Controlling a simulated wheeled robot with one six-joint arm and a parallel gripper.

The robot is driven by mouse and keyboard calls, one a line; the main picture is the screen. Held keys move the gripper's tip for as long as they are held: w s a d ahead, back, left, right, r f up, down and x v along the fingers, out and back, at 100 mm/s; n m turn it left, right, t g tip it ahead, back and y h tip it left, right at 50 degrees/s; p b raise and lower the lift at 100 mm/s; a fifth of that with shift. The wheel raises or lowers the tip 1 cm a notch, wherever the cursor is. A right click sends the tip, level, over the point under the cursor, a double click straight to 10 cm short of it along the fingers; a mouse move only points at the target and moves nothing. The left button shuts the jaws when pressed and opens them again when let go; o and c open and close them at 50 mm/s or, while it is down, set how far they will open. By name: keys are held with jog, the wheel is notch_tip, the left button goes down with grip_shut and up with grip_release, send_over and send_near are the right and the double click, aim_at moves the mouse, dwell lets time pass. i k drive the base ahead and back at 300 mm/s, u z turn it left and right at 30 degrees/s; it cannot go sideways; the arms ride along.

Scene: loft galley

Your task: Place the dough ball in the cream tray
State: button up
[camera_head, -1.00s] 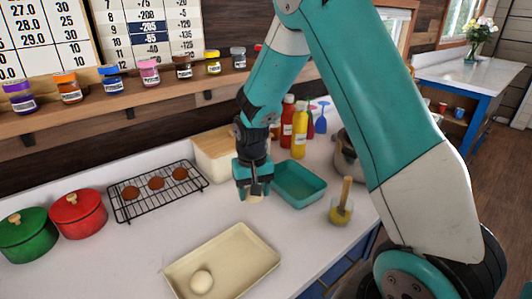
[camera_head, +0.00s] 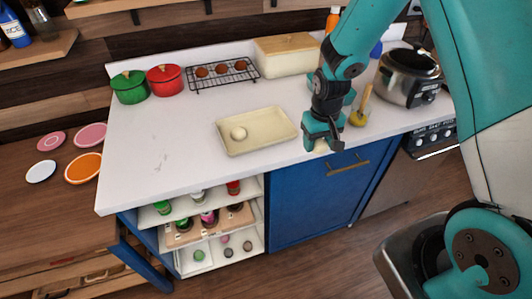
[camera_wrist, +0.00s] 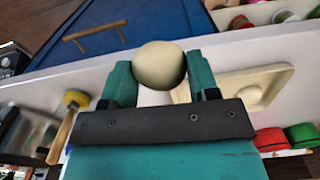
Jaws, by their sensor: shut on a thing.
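My gripper (camera_head: 322,143) is shut on a pale dough ball (camera_wrist: 160,65), which sits between the two teal fingers in the wrist view. In the head view my gripper hides most of this ball. The cream tray (camera_head: 268,141) lies on the white counter, left of my gripper, and a second pale ball (camera_head: 239,133) rests in its left part. The tray also shows at the right in the wrist view (camera_wrist: 222,86). The gripper is apart from the tray, near the counter's front edge.
A green pot (camera_head: 130,88), a red pot (camera_head: 165,80) and a cooling rack (camera_head: 222,74) with brown rounds stand behind the tray. A cream box (camera_head: 287,55), a yellow brush (camera_head: 358,119) and a steel cooker (camera_head: 410,78) stand farther right. The counter left of the tray is clear.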

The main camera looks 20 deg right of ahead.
aim_at(270, 127)
jog(key=k, duration=0.15)
jog(key=u, duration=1.05)
jog(key=i, duration=0.95)
jog(key=z, duration=1.05)
